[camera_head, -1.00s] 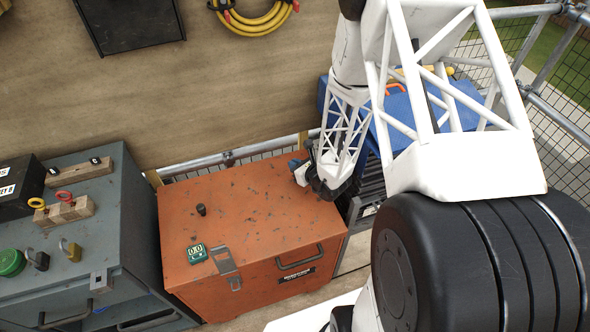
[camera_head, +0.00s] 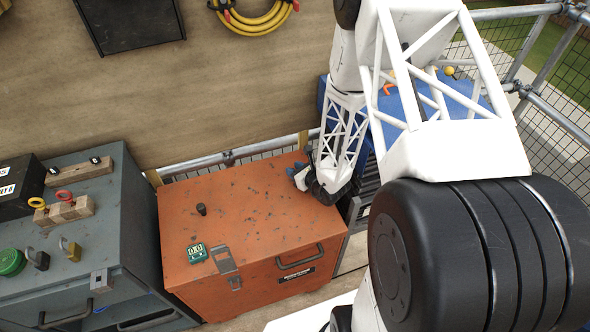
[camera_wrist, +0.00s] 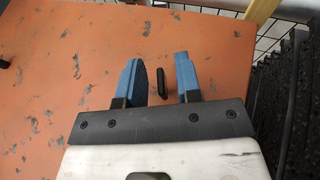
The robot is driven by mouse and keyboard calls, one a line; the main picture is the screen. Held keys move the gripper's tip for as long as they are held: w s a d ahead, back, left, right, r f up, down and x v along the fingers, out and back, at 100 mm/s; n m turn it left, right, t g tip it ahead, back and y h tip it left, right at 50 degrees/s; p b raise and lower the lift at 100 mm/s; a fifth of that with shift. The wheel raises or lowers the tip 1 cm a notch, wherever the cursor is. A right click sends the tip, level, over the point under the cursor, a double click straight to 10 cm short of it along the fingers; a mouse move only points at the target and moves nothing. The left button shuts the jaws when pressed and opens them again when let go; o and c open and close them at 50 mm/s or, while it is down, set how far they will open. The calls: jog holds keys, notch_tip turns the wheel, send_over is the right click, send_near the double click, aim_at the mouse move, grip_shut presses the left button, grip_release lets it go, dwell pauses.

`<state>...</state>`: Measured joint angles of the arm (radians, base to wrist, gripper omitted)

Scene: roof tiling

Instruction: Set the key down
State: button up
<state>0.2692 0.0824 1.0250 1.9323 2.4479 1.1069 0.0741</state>
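My gripper (camera_head: 296,172) is low over the right rear part of the orange chest's top (camera_head: 240,215). In the wrist view its two blue fingers (camera_wrist: 158,62) are apart. A small, narrow, dark piece with rounded ends (camera_wrist: 161,84) shows between them, with a gap on each side. It may be the key seen edge-on; its shape does not tell for sure. It appears to rest on the orange lid, touching neither finger. In the head view the wrist hides this piece.
A grey cabinet (camera_head: 98,215) at left bears padlocks and wooden blocks with red and yellow rings. A blue case (camera_head: 455,100) lies behind my arm. Much of the chest top is clear.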

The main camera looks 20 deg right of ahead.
jog(key=shift+r, duration=0.2)
jog(key=v, duration=1.2)
dwell(0.4)
jog(key=shift+a+r, duration=0.1)
dwell(0.4)
jog(key=s+a+r+n+g+y, duration=0.2)
jog(key=a+r+n+g, duration=0.1)
jog(key=a+r+n, duration=0.4)
jog(key=s+a+r+n+g+y, duration=0.1)
jog(key=s+a+r+n+g, duration=0.2)
jog(key=r, duration=0.5)
jog(key=s+a+r+n+g+y, duration=0.1)
jog(key=a+r+n+g+y, duration=0.2)
jog(key=r+n, duration=0.45)
jog(key=s+d+r+n+g+h, duration=0.1)
jog(key=s+d+r+n+h, duration=0.2)
jog(key=s+r+n+h, duration=0.8)
jog(key=s+r+n, duration=0.2)
jog(key=s+r, duration=0.1)
jog(key=r, duration=0.4)
jog(key=shift+n+h, duration=0.3)
jog(key=shift+n, duration=0.05)
